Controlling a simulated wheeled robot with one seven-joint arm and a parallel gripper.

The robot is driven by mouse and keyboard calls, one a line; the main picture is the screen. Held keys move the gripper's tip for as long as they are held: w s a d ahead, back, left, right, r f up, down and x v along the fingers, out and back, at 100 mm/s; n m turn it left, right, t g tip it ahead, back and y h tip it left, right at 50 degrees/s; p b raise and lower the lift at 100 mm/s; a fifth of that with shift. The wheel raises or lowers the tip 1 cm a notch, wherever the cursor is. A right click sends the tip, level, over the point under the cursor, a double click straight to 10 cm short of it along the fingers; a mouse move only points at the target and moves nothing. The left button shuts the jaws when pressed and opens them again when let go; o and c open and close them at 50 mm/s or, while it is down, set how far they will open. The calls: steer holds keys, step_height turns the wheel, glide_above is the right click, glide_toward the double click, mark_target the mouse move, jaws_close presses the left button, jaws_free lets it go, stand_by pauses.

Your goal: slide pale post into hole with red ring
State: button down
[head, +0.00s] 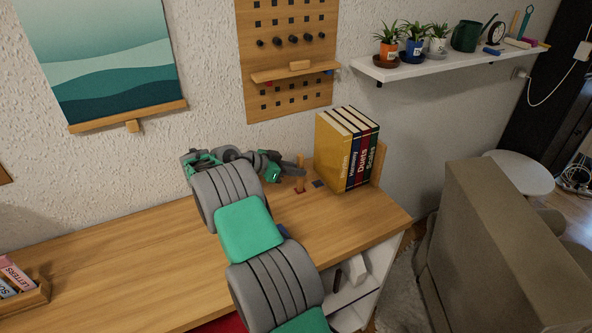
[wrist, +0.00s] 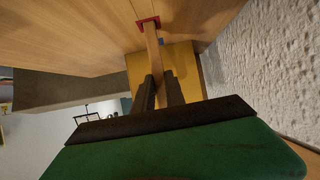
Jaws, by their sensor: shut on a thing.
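A pale wooden post (head: 301,183) stands roughly upright near the back right of the wooden desk, and it also shows in the wrist view (wrist: 153,48). My gripper (head: 297,171) is shut on the post, with its two dark fingers on either side of it in the wrist view (wrist: 157,77). The post's far end meets the red ring (wrist: 156,19) on the desk surface. The post covers most of the hole inside the ring, so I cannot tell how deep its end sits. In the head view the ring shows only as a small reddish mark at the post's foot.
Books (head: 331,155) stand close to the right of the post, against a wooden end piece. A small dark square (head: 319,183) lies between post and books. A pegboard (head: 287,100) hangs on the wall behind. The desk's left part (head: 130,265) is mostly clear.

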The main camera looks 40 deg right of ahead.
mark_target(298, 159)
steer(key=shift+f+b, duration=0.65)
steer(key=shift+f, duration=0.2)
stand_by(0.4)
steer(key=c, duration=1.3)
jaws_free()
steer(key=shift+r+p, duration=1.45)
steer(key=shift+r, duration=1.6)
